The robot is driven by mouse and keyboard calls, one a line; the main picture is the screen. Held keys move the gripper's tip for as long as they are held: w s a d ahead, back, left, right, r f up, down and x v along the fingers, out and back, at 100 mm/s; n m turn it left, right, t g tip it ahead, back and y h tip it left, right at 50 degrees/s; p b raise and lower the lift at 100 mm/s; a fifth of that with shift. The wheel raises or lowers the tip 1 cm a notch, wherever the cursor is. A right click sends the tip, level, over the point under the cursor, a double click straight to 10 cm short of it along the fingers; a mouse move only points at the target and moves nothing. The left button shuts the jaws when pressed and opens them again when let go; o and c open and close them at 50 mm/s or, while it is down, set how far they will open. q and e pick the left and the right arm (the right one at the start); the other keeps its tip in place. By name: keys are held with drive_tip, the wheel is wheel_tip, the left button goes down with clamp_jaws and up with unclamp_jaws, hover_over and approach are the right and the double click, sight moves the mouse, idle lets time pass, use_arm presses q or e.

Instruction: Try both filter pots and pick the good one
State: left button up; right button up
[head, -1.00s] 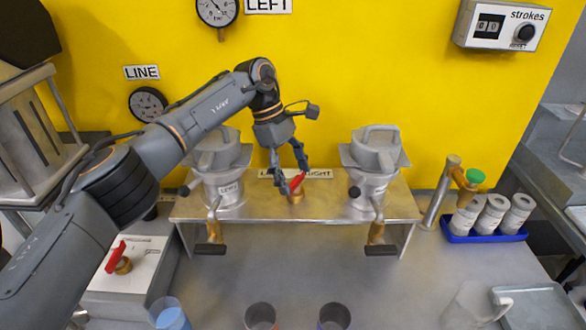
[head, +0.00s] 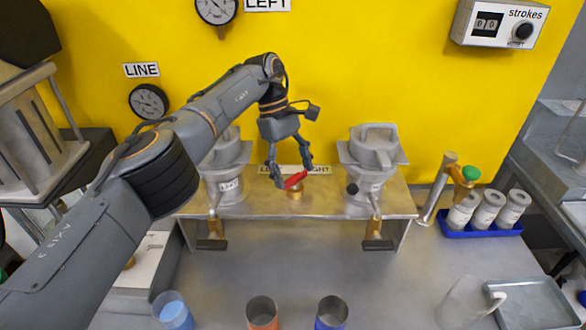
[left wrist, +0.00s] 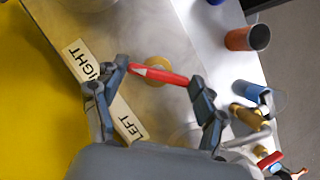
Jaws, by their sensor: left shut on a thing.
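The left filter pot (head: 222,182), a grey vessel with a white label, stands on the metal shelf, partly hidden by my arm. The right filter pot (head: 372,178) stands at the shelf's right. Each has a brass outlet with a dark handle below. Between them is a brass valve (head: 295,194) with a red lever (head: 293,181), before a LEFT/RIGHT label. My left gripper (head: 291,176) is shut on the red lever. The left wrist view shows the lever (left wrist: 160,75) spanning between the fingers. My right gripper is not in view.
An orange cup (head: 263,318) and a blue cup (head: 331,316) stand in front; a cup with blue contents (head: 173,315) is left. At right are a blue tray (head: 482,232) of white canisters, a clear jug (head: 462,303) and a metal tray (head: 535,305). The stroke counter (head: 487,24) reads 00.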

use_arm(q)
drive_tip(key=o, duration=1.2)
drive_tip(key=shift+c, duration=0.2)
